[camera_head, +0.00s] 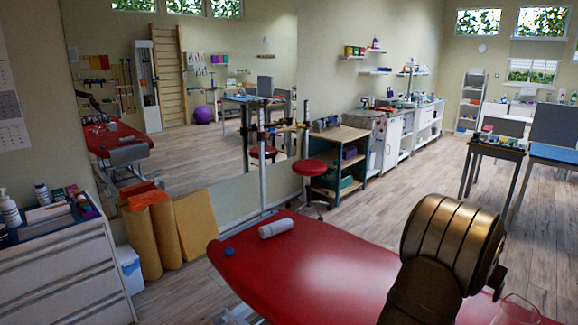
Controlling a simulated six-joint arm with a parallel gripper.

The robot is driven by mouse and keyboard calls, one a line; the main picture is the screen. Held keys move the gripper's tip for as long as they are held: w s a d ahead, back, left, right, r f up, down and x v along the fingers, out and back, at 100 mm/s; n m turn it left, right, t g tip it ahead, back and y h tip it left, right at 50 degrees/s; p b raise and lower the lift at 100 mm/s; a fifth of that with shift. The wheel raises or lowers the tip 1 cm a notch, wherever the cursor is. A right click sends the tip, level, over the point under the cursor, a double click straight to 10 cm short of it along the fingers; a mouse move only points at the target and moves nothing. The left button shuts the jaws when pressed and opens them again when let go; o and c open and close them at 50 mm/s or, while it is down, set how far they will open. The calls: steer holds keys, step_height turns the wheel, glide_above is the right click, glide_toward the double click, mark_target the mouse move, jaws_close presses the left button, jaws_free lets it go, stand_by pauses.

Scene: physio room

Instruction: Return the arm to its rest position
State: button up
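A large bronze ribbed part of my arm (452,240) stands in the lower right of the head view, in front of the red treatment table. A dark link of mine runs down from it to the bottom edge. I cannot make out my gripper or its fingers in this view. The red treatment table (300,262) fills the bottom middle. A white rolled towel (276,228) and a small blue ball (229,252) lie at its far left end. A clear, glass-like thing (516,312) shows faintly at the bottom right, partly cut off.
A white drawer cabinet (62,272) with bottles stands at the left, beside yellow rolled mats (147,240). A mirror (190,100) covers the left wall. A red stool (309,168) and a wooden shelf unit (340,134) stand behind the table. Open floor (400,183) lies beyond.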

step_height(320, 180, up, 5)
steer(key=d, duration=0.1)
steer(key=s+d+m+g, duration=0.2)
steer(key=s+d+m, duration=0.3)
steer(key=s+d, duration=1.8)
steer(key=shift+s+m+h, duration=0.3)
steer(key=shift+s+h, duration=0.1)
steer(key=shift+s, duration=0.05)
steer(key=shift+o, duration=0.2)
steer(key=shift+d, duration=0.1)
